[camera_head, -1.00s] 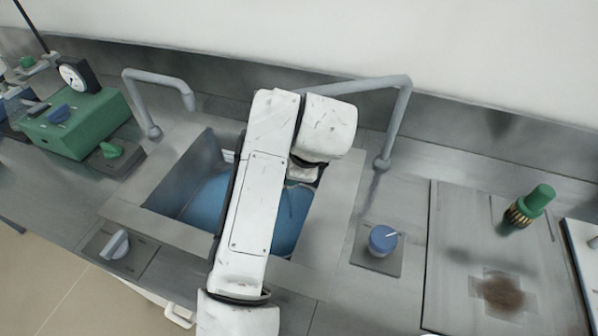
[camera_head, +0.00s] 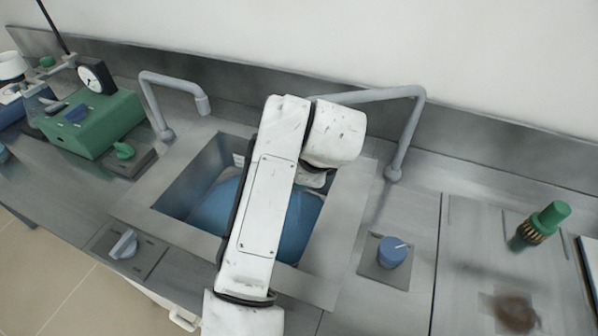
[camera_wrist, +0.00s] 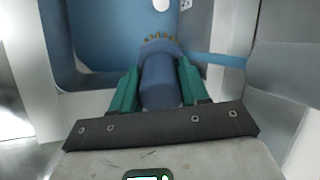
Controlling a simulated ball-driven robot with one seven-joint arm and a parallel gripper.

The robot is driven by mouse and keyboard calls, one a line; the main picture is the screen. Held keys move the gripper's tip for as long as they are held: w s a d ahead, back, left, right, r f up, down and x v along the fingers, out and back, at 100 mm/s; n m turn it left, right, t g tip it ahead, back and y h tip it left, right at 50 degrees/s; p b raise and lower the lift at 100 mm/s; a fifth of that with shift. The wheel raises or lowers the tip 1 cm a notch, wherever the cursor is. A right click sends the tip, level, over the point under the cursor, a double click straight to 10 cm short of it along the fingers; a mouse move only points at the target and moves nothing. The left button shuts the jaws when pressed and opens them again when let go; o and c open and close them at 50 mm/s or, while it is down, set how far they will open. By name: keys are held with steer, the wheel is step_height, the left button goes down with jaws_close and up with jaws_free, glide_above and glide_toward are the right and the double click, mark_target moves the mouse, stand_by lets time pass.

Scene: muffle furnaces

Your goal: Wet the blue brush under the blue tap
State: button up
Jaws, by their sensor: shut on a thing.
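My gripper (camera_wrist: 160,88) is shut on the blue brush (camera_wrist: 160,82), as the wrist view shows. Its green fingers press both sides of the handle, and tan bristles point away from me. They are inside the blue-lined sink (camera_head: 210,205). A narrow blue band (camera_wrist: 215,60), looking like a water stream, runs from beside the bristles to the right; I cannot tell if it touches them. The right tap (camera_head: 405,130) reaches over the sink, its spout end hidden behind my arm. A blue knob (camera_head: 392,252) sits in front of it. The head view hides gripper and brush.
A left tap (camera_head: 175,85) also bends over the sink, with a pale blue-grey knob (camera_head: 123,243) at the front left. A green device with a dial (camera_head: 95,120) stands at left. A green brush (camera_head: 540,225) stands upright at right, near a brown stain (camera_head: 513,312).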

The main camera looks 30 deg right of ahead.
steer(key=s+b, duration=0.1)
steer(key=s, duration=0.6)
steer(key=shift+s+a, duration=0.2)
stand_by(1.4)
steer(key=s+r+p, duration=0.1)
steer(key=s+r, duration=0.3)
steer(key=s, duration=0.1)
stand_by(0.5)
steer(key=shift+a, duration=0.1)
stand_by(0.6)
